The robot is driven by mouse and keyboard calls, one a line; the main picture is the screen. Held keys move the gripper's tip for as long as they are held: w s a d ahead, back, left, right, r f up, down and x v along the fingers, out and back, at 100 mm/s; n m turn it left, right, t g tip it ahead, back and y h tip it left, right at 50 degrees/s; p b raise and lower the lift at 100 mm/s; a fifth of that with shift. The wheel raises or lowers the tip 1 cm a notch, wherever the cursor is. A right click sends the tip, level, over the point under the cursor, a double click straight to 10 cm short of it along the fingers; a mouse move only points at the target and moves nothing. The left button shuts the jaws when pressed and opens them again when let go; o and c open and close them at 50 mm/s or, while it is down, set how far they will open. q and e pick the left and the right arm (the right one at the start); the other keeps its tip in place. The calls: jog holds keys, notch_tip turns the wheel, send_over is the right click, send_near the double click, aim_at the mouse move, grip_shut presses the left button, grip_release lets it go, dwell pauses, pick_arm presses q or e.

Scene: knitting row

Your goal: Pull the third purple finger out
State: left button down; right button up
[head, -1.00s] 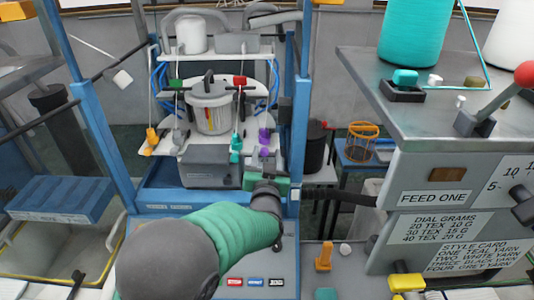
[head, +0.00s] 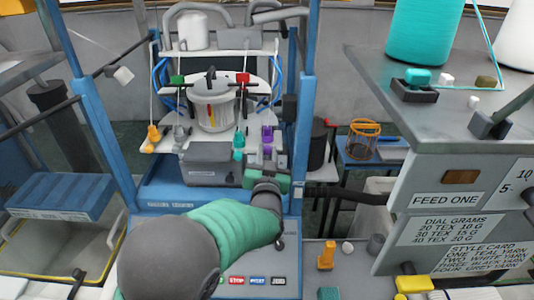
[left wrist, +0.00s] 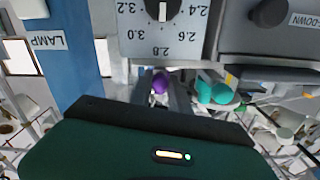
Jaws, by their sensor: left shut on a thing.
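My left gripper (head: 266,158) reaches up from the green-sleeved arm to the front right of the knitting machine. Purple fingers (head: 267,132) stand just beyond its jaws in the head view. In the left wrist view my left gripper (left wrist: 160,92) has its two jaws close around a round purple finger end (left wrist: 160,82), and is shut on it. Which purple finger it is in the row I cannot tell. Teal fingers (head: 238,145) stand to the left of the purple ones; their round ends (left wrist: 212,92) also show right of the jaws in the left wrist view. My right gripper is not in view.
A grey pot (head: 213,107) stands behind the finger row. Yellow-orange fingers (head: 153,136) stand at its left end. Blue posts (head: 305,130) flank the machine. A grey cabinet (head: 405,192) with labels fills the right. An orange piece (head: 326,256) stands on the front table.

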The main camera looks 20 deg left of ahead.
pick_arm(q)
jog(key=shift+r, duration=0.2)
dwell(0.7)
jog(key=shift+s+d+f, duration=0.1)
jog(key=shift+s, duration=0.1)
jog(key=shift+v, duration=1.2)
jog(key=shift+s+d, duration=0.1)
jog(key=shift+s, duration=0.15)
jog(key=shift+w, duration=0.1)
jog(key=c, duration=1.5)
grip_release()
jog(key=shift+o, duration=1.3)
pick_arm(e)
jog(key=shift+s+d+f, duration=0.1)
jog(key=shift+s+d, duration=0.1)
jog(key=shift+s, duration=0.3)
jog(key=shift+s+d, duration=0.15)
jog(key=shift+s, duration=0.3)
pick_arm(q)
jog(key=shift+d, duration=0.1)
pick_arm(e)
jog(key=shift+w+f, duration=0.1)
